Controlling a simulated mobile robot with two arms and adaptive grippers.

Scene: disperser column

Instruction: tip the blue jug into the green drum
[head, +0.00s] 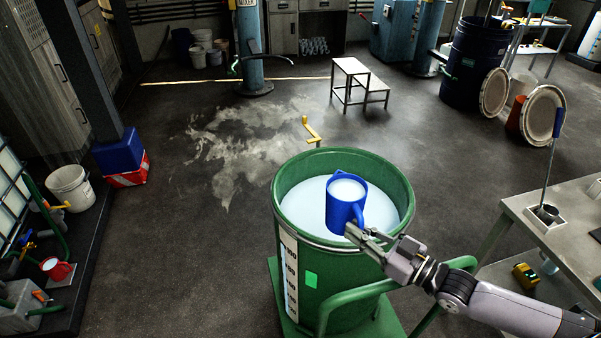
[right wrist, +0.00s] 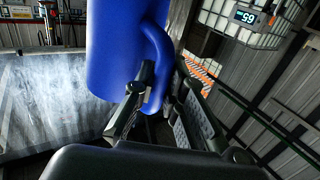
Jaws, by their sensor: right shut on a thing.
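The green drum (head: 342,272) stands in the lower middle of the head view, with pale liquid (head: 300,209) inside. The blue jug (head: 343,208) is over the drum's opening, about upright, with white contents showing at its top. My right gripper (head: 357,236) comes in from the right over the drum's rim and is shut on the jug's handle. In the right wrist view the jug (right wrist: 115,45) fills the upper middle, and its handle is at the gripper's fingers (right wrist: 155,100). My left gripper is not in view.
A metal table (head: 565,235) stands right of the drum. Green tubular rails (head: 355,296) run along the drum's right side. A step stool (head: 358,82) and a dark blue drum (head: 472,62) stand farther back. The floor left of the drum is mostly clear.

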